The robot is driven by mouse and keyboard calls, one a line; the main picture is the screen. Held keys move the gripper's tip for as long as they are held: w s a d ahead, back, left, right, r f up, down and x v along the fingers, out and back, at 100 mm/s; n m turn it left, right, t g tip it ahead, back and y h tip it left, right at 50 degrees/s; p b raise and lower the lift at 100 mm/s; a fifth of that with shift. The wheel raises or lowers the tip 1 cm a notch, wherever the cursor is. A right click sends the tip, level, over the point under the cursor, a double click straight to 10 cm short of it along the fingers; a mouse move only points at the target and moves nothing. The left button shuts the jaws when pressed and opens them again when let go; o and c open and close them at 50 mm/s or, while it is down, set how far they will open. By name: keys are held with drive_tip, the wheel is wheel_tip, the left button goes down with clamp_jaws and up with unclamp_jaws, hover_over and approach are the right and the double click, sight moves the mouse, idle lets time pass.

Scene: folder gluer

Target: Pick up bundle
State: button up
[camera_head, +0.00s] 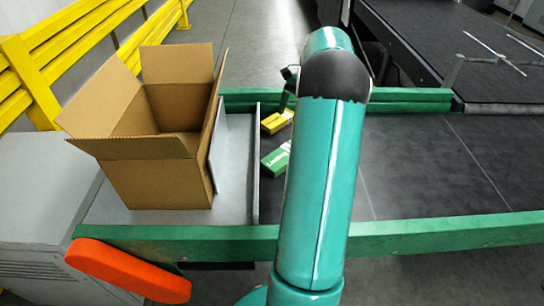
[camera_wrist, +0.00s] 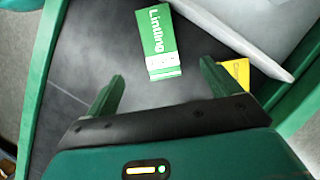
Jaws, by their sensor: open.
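A green and white bundle (camera_head: 276,158) lies on the dark conveyor, close to the metal plate at its left end. It also shows in the wrist view (camera_wrist: 157,43), with "Linling" lettering on it. A yellow bundle (camera_head: 277,121) lies just beyond it in the head view. In the wrist view the yellow bundle (camera_wrist: 236,72) is partly hidden behind a finger of my gripper (camera_wrist: 160,82). My gripper is open and empty, its two fingers spread apart. The green bundle lies ahead of the gap between the fingertips, apart from them. In the head view my arm hides most of the gripper.
An open cardboard box (camera_head: 160,180) stands on a metal surface left of the bundles, beside an upright metal plate (camera_head: 257,165). Green rails (camera_head: 420,238) edge the conveyor (camera_head: 440,165), which is clear on the right. A yellow barrier (camera_head: 35,80) stands at the back left.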

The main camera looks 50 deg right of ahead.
approach(283, 155)
drive_tip(key=x, duration=0.2)
drive_tip(key=shift+w+a+f, duration=0.2)
drive_tip(key=shift+f, duration=0.05)
drive_tip(key=shift+s+f, duration=0.15)
drive_tip(key=shift+f, duration=0.15)
drive_tip(key=shift+x, duration=2.8)
drive_tip(key=shift+d, duration=0.1)
drive_tip(key=c, duration=1.1)
drive_tip(key=shift+c, duration=0.2)
